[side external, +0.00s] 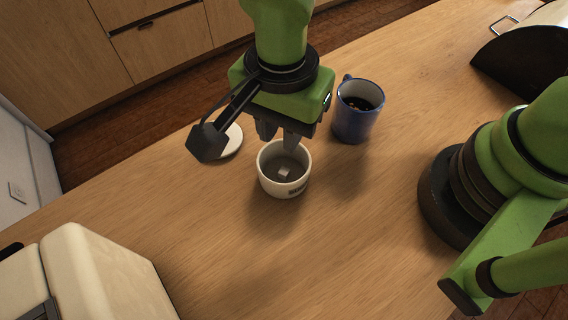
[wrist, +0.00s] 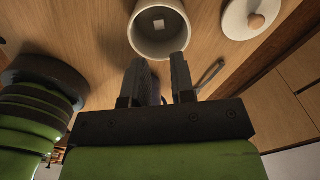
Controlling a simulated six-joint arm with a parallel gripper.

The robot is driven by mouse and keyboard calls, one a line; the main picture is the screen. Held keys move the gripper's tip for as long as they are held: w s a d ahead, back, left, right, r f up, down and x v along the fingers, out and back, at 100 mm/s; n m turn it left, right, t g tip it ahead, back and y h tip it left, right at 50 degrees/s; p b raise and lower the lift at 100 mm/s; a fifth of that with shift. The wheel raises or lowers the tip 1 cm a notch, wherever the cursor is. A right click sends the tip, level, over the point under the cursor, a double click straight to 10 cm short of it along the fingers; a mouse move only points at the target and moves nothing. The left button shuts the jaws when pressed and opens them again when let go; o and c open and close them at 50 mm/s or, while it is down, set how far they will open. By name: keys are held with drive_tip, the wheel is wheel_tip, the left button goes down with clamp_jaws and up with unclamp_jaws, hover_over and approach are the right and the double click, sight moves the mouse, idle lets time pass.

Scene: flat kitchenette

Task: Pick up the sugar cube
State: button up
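A small pale sugar cube (side external: 284,173) lies on the bottom of a round white bowl (side external: 270,186), which stands on the wooden counter. In the wrist view the cube (wrist: 159,23) shows inside the bowl (wrist: 161,52). My gripper (side external: 278,143) hangs just above the bowl's far side in the side view. In the wrist view its two fingers (wrist: 160,62) are apart with nothing between them, near the bowl's rim. I cannot tell whether a fingertip is inside the rim.
A blue mug (side external: 355,122) with dark liquid stands right of the bowl. A white lid with a knob (wrist: 246,14) lies on the counter beside it, partly hidden in the side view. A cream appliance (side external: 92,275) stands at the front left. The counter in front of the bowl is clear.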

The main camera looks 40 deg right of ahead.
sight(284, 171)
drive_tip(key=f, duration=1)
drive_tip(key=shift+d, duration=0.2)
drive_tip(key=shift+r, duration=0.1)
clamp_jaws()
